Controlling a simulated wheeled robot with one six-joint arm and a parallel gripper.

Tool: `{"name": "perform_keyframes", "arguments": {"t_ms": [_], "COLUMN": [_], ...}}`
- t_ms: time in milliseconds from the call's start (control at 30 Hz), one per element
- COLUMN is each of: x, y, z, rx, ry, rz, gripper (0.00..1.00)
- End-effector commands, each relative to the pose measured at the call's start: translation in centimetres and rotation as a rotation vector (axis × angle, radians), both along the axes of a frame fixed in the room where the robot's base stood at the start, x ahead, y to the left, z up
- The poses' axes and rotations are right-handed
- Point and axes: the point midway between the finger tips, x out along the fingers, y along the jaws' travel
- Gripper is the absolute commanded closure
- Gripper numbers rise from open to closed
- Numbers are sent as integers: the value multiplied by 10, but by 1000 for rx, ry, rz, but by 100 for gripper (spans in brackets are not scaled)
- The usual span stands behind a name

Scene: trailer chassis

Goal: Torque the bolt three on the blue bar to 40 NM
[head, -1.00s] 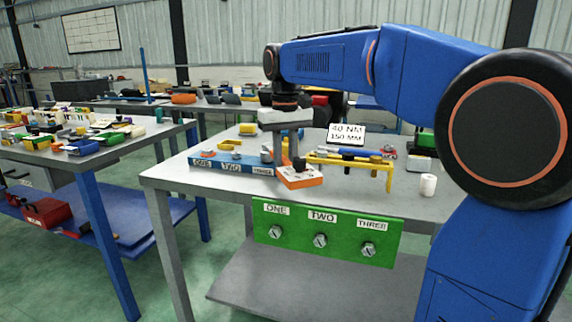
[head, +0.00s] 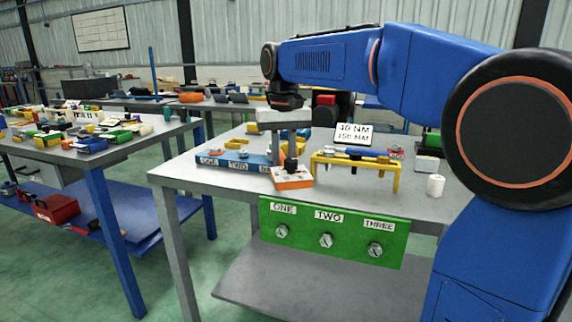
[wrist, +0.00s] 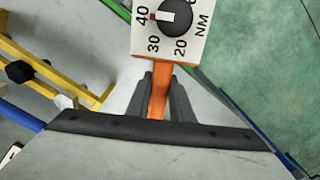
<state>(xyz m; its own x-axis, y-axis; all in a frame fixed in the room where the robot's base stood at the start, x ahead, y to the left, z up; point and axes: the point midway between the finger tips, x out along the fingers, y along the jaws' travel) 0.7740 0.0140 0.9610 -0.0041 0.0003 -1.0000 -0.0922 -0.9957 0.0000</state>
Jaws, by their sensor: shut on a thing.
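The blue bar (head: 225,166) lies on the grey workbench with labels ONE, TWO and a third one partly covered. Bolts one (head: 215,152) and two (head: 243,154) show on top; bolt three is hidden behind my gripper and tool. My gripper (head: 289,158) is shut on the orange handle of a torque tool (head: 291,180) with a white face. In the wrist view my gripper (wrist: 160,80) clamps this handle. The tool's black dial (wrist: 175,17) has its red mark close to 40. The tool is in front of the bar's right end; contact is unclear.
A yellow rack (head: 355,160) with a blue-handled tool stands right of my gripper. A sign (head: 353,133) reads 40 NM, 150 MM. A green plate (head: 330,235) with three bolts hangs at the bench front. A white cylinder (head: 436,186) stands at right.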

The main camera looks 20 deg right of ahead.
Motion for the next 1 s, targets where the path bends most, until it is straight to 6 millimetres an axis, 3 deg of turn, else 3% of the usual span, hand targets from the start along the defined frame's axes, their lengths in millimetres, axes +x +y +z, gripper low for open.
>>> {"name": "perform_keyframes", "arguments": {"t_ms": [367, 1000], "x": [0, 3], "y": [1, 19], "z": [1, 1], "rx": [0, 0], "ry": [-1, -1], "rz": [-6, -129], "gripper": [100, 100]}}
